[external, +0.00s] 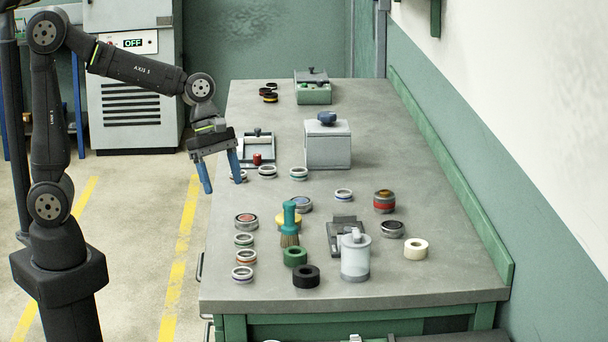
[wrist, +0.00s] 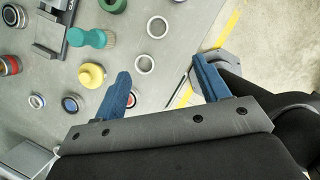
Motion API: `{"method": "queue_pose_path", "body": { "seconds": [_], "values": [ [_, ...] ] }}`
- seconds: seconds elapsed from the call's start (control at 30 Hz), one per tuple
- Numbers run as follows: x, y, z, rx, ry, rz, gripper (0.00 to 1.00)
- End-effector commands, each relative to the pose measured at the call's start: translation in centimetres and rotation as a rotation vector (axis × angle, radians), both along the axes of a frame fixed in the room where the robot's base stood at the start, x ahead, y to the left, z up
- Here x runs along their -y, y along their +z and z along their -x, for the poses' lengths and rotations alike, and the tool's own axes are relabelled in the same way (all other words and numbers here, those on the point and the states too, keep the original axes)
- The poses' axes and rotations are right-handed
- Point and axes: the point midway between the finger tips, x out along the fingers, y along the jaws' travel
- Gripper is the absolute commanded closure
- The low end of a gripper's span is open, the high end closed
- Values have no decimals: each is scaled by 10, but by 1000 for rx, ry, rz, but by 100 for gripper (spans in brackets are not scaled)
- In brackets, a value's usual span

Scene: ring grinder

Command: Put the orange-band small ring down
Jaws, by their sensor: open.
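A small ring with an orange-red band (external: 245,257) lies flat on the workbench near its left edge, in the left column of rings. A pale ring in the wrist view (wrist: 157,27) appears to be the same one. My gripper (external: 222,184) is open and empty, above the bench's left edge and farther back than that ring. In the wrist view its blue fingers (wrist: 161,67) are wide apart with nothing held. Another ring (external: 238,177) shows partly behind one finger; its band is hidden.
Other rings stand close by, including a green-banded one (external: 244,240) and a purple-banded one (external: 243,273). A teal brush (external: 290,220), a green roll (external: 295,256) and a black roll (external: 306,276) are to their right. A grey box (external: 327,147) stands farther back.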

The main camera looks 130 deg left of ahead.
Motion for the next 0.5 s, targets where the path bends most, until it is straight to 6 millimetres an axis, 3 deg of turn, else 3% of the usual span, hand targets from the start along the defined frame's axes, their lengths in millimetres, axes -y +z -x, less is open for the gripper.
{"method": "queue_pose_path", "body": {
  "seconds": [0.5],
  "values": [
    [5, -93, -38, -3, -2, 5, 32]
  ]
}}
